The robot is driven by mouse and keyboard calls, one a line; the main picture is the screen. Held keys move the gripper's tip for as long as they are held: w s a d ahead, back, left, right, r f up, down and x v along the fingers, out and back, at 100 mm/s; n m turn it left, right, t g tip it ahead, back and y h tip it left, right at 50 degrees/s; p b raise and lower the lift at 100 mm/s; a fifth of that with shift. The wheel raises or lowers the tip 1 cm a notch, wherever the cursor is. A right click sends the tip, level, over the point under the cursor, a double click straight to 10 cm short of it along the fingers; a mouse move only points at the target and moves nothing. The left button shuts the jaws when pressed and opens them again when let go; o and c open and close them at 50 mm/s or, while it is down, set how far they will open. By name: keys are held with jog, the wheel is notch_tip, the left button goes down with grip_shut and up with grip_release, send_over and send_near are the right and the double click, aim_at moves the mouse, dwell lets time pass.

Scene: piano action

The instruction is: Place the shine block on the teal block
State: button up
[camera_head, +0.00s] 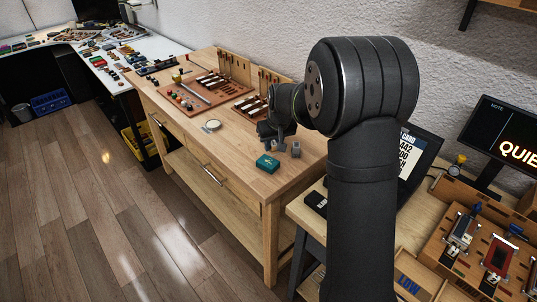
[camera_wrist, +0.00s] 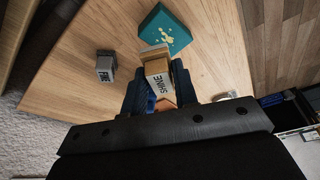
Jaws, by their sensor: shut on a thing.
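The teal block (camera_wrist: 166,27), with a gold mark on top, lies flat on the wooden bench. It also shows in the head view (camera_head: 267,163), near the bench's front right corner. My gripper (camera_wrist: 158,70) is shut on the shine block (camera_wrist: 157,76), a tan block with a pale face lettered SHINE. In the wrist view the held block's far end is beside the teal block's near edge. I cannot tell whether they touch.
A small grey lettered block (camera_wrist: 106,66) stands on the bench near the held block; it also shows in the head view (camera_head: 295,149). A round pale dish (camera_head: 211,125) and wooden trays with tools (camera_head: 187,98) lie farther left. Bench in front of the teal block is clear.

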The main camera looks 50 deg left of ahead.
aim_at(268, 162)
jog(key=shift+s+a+f, duration=0.4)
jog(key=shift+a+f, duration=0.1)
jog(key=shift+a, duration=0.25)
jog(key=shift+f, duration=2)
jog(key=shift+f, duration=0.1)
jog(key=o, duration=0.9)
jog(key=shift+f, duration=0.1)
jog(key=shift+o, duration=0.2)
jog(key=v, duration=1.2)
